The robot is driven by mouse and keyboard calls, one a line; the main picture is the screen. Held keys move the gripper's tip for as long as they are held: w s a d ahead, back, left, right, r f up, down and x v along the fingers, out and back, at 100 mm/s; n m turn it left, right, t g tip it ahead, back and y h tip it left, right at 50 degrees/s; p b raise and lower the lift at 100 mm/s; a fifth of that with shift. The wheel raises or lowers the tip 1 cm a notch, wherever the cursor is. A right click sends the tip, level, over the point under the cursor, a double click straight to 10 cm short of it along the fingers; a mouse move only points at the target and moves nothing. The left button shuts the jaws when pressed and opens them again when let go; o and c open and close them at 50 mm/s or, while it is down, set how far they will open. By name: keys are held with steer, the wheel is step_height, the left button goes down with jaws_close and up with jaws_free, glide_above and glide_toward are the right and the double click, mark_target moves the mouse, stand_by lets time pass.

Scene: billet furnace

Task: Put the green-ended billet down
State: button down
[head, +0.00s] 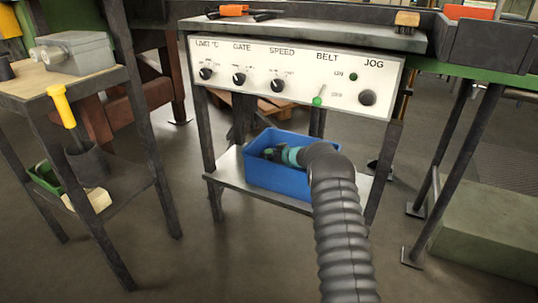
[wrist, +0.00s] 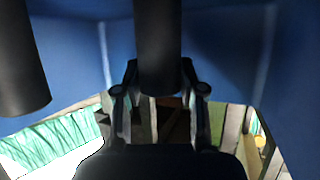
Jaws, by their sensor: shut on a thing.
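My gripper (wrist: 160,75) is shut on a dark cylindrical billet (wrist: 158,45), which sits between its two fingers in the wrist view. No green end shows on this billet there, so I cannot tell its end colour. A second dark cylinder (wrist: 20,65) stands at the left of the wrist view, apart from my fingers. Blue walls surround both. In the head view my arm reaches into the blue bin (head: 277,181) on the lower shelf of the control desk. The held billet cannot be made out in the head view.
The control desk (head: 295,76) with knobs and a green-tipped lever (head: 318,100) stands over the bin's shelf (head: 228,163). A side table (head: 50,85) with a grey box (head: 75,52) is at left. A green-edged bench (head: 480,76) is at right. Open floor lies in front.

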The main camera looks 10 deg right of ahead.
steer(key=shift+r, duration=0.1)
steer(key=c, duration=0.7)
jaws_free()
steer(key=shift+s+d+r, duration=0.1)
steer(key=shift+s+d, duration=0.05)
steer(key=shift+v, duration=3.5)
